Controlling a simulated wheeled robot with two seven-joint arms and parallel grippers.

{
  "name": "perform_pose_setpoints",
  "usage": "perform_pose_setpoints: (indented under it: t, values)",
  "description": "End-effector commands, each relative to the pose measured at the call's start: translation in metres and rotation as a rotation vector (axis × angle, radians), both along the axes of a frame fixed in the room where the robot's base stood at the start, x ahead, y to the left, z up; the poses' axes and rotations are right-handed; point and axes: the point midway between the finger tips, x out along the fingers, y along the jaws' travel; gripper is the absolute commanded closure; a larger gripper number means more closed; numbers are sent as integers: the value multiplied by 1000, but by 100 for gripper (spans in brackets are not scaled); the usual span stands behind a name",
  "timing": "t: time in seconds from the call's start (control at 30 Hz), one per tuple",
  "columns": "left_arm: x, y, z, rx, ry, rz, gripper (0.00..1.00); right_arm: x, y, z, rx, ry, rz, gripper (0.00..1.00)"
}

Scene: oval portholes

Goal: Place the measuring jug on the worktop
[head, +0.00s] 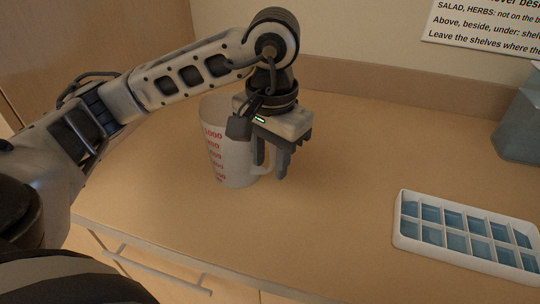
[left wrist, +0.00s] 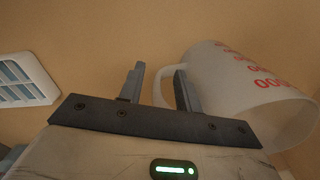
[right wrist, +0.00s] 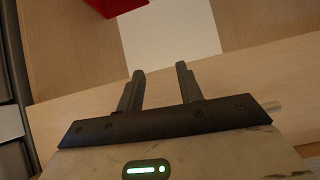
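The measuring jug (head: 232,160) is whitish and translucent with red numbers. It stands upright on the worktop (head: 340,215), its base seeming to rest there. My left gripper (head: 278,164) points down at the jug's handle side. In the left wrist view the left gripper (left wrist: 158,72) is open. Its fingers are on either side of the jug's handle (left wrist: 158,90), one between handle and body, with a visible gap. The jug (left wrist: 235,85) fills the right there. My right gripper (right wrist: 160,74) is open and empty, away from the jug and outside the head view.
A white ice tray (head: 470,239) with blue compartments lies at the right of the worktop. A grey-blue container (head: 520,125) stands behind it. A printed notice (head: 485,25) is on the wall. The middle worktop is clear. A white sheet (right wrist: 170,35) and a red object (right wrist: 108,5) show near my right gripper.

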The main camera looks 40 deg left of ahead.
Motion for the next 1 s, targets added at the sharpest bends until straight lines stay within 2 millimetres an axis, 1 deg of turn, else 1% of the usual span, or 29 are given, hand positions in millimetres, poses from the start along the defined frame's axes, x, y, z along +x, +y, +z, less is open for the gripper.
perform_pose_setpoints:
  t: [0.23, 0.3, 0.37, 0.47, 0.6, 0.7, 0.83, 1.0]
  values:
    - [0, 0, 2, 0, 1, 0, 66, 0, 0, 3, 1, -2, 0, 64]
    - [0, 0, 7, 0, 1, 0, 66, 0, 0, 9, -2, -3, 0, 64]
    - [1, 0, 13, 0, -4, 0, 66, 1, 0, 8, -5, -4, 0, 64]
    - [1, -1, 32, -1, -6, -1, 66, 2, 0, 9, -3, -7, -1, 64]
    - [1, -1, 65, 0, -8, 1, 66, 4, 1, 16, -2, -10, -5, 64]
    - [1, -2, 85, 0, -6, 0, 66, 5, 0, 17, -3, -10, -8, 64]
    - [0, -3, 106, 0, -4, 1, 66, 5, -1, 19, -3, -9, -11, 64]
    - [0, -3, 121, 0, -2, 0, 66, 4, -2, 18, -8, -1, -14, 64]
